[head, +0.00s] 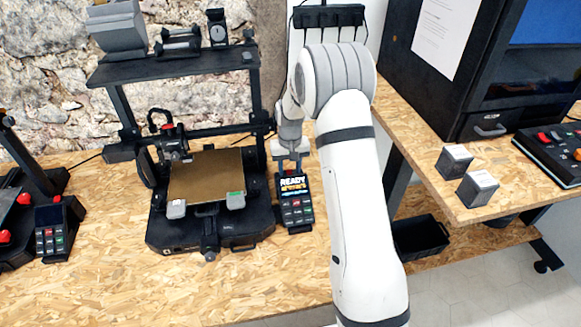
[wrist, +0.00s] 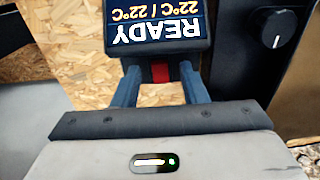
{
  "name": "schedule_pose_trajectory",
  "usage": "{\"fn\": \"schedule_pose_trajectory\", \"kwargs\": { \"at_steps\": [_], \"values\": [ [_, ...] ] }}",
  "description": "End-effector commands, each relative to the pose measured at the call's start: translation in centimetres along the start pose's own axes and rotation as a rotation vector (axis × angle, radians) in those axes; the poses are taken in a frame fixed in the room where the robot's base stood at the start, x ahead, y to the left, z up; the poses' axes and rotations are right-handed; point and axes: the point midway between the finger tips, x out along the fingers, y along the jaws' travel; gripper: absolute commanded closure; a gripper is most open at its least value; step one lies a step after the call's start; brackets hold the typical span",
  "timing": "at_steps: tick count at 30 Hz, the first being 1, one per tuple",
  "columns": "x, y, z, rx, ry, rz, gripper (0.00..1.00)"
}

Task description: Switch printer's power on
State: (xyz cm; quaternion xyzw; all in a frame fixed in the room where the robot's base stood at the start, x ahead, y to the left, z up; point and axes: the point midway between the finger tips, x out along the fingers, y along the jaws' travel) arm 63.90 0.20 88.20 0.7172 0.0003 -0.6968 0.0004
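The printer (head: 207,190) stands on the wooden bench with a tan bed and a dark frame. Its control panel (head: 296,212) sits at its right front, with red and green keys. The panel's screen (head: 291,184) is lit and reads READY; in the wrist view the screen (wrist: 157,22) appears upside down with "22°C / 22°C". My gripper (head: 291,154) is just behind the panel's top edge. In the wrist view my gripper (wrist: 160,75) has its two blue-grey fingers apart. A small red part (wrist: 160,72) shows between them at the panel's edge. Whether the fingertips touch the panel is unclear.
Another printer with a dark-screened panel (head: 52,228) stands at the left. A shelf (head: 175,68) above the printer holds several items. A black knob (wrist: 277,42) is at the wrist view's upper right. Two small boxes (head: 466,174) sit on the right table. The bench front is clear.

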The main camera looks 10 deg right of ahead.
Motion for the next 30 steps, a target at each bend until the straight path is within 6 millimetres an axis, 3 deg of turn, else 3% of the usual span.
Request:
{"fn": "schedule_pose_trajectory", "kwargs": {
  "at_steps": [5, 18, 30],
  "values": [
    [-0.7, 0.0, -0.1, 0.000, 0.002, 0.000, 0.61],
    [-7.2, 0.0, -0.1, 0.000, 0.002, 0.000, 0.61],
    [-7.8, 0.0, 0.0, 0.000, 0.000, 0.000, 0.61]
  ]
}}
